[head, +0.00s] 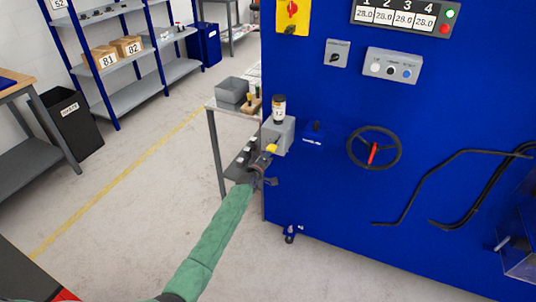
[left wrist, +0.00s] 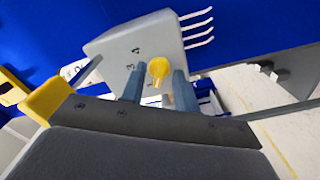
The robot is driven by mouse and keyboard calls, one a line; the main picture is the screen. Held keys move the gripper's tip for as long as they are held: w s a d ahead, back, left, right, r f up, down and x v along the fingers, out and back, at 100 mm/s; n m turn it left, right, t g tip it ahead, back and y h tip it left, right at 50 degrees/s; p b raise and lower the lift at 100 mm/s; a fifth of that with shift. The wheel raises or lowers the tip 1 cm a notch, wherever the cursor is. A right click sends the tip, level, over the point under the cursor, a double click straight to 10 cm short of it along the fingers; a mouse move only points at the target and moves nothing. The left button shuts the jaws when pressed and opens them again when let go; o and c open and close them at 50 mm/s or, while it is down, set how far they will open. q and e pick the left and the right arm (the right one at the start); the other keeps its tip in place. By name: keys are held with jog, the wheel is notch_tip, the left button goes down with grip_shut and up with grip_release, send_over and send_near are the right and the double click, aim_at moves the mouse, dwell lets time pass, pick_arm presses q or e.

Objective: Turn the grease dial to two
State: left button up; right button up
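In the head view, my left gripper (head: 262,174) is just below the box. My right gripper is out of view.
The blue machine panel (head: 330,215) has a black handwheel (head: 374,148) and hanging black hoses (head: 425,190) to the right. A small grey table (head: 226,107) with a bin stands behind the unit. The floor (head: 130,235) at left is open.

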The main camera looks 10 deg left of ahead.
pick_arm(q)
grip_shut()
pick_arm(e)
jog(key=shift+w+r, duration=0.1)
pick_arm(q)
jog(key=m+b, duration=0.1)
jog(key=m, duration=0.7)
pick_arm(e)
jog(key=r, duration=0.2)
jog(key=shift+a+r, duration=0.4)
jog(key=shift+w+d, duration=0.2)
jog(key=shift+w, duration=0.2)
